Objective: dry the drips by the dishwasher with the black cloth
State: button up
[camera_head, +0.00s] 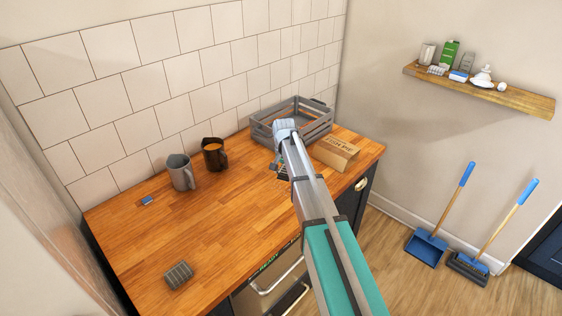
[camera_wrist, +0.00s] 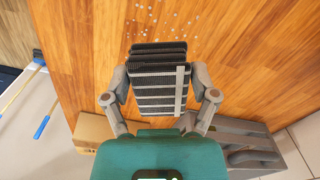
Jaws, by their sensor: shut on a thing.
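A black cloth (camera_wrist: 158,80) with thin pale stripes, folded in layers, is between the fingers of my gripper (camera_wrist: 160,98) in the wrist view. The fingers are shut on it from both sides. In the head view my gripper (camera_head: 281,163) is over the far end of the wooden worktop, in front of the grey crate; the arm hides most of the cloth. Several small pale drips (camera_wrist: 165,18) lie on the wood just past the cloth in the wrist view. I cannot make them out in the head view. The dishwasher (camera_head: 262,289) is under the worktop's front edge.
A grey slatted crate (camera_head: 318,122) and a cardboard box (camera_head: 336,152) stand close to my gripper. A grey striped pad (camera_head: 178,275) lies at the front left. The worktop's middle is clear.

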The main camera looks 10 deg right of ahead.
aim_at(280, 184)
jog(key=shift+w+d+r, duration=0.1)
jog(key=shift+d, duration=0.05)
jog(key=shift+w+r+m+p, duration=0.3)
jog(key=shift+w+m+p, duration=0.1)
jog(key=shift+m, duration=0.1)
jog(key=shift+w+a+r+m+p, duration=0.35)
jog(key=shift+w+m, duration=0.2)
jog(key=shift+m, duration=0.25)
jog(key=shift+w+a+r+m+p, duration=0.35)
jog(key=shift+w+m, duration=0.2)
jog(key=shift+m, duration=0.25)
jog(key=shift+a, duration=0.1)
notch_tip(280, 184, down, 7)
jog(key=b, duration=0.7)
jog(key=shift+f, duration=0.15)
jog(key=shift+s+d, duration=0.7)
jog(key=shift+s, duration=0.3)
jog(key=shift+s+d, duration=0.85)
jog(key=shift+s, duration=0.25)
